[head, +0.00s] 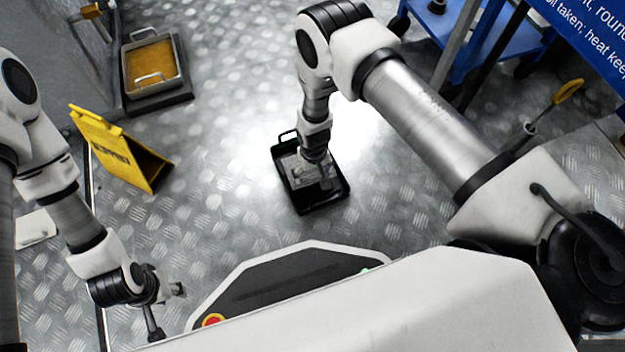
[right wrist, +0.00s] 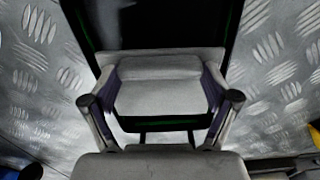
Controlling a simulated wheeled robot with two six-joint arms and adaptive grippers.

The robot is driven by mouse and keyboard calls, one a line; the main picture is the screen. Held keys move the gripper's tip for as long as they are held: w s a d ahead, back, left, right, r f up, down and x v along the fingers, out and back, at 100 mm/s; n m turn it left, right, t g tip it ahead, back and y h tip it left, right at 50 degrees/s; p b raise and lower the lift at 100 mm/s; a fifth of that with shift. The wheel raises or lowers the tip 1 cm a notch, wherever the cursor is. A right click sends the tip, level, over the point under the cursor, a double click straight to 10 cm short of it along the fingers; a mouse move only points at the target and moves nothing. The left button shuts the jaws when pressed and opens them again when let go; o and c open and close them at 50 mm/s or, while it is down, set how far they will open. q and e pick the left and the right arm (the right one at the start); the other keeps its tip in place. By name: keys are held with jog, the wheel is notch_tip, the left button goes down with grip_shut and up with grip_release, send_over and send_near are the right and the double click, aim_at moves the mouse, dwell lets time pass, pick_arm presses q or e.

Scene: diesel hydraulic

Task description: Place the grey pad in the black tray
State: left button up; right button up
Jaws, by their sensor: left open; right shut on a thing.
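The black tray (head: 334,198) lies on the metal floor in the middle of the head view, with a handle at its far end. It also shows in the right wrist view (right wrist: 160,25). My right gripper (head: 316,178) points down over the tray. In the right wrist view it (right wrist: 160,98) is shut on the grey pad (right wrist: 160,92), one finger on each side. The pad is within the tray's outline; whether it touches the tray floor I cannot tell. In the head view the gripper largely hides the pad. My left gripper (head: 167,311) is open and empty at lower left.
A yellow folding sign (head: 122,150) stands to the left. A metal pan with amber contents (head: 153,66) sits on a dark base at upper left. A blue cart (head: 478,40) is at upper right. The floor around the tray is clear.

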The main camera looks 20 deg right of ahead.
jog(key=shift+f+b, duration=1.35)
jog(key=shift+f, duration=0.8)
jog(key=o, duration=1)
jog(key=shift+r, duration=0.15)
notch_tip(320, 180, up, 12)
jog(key=p, duration=1)
jog(key=shift+r, duration=0.15)
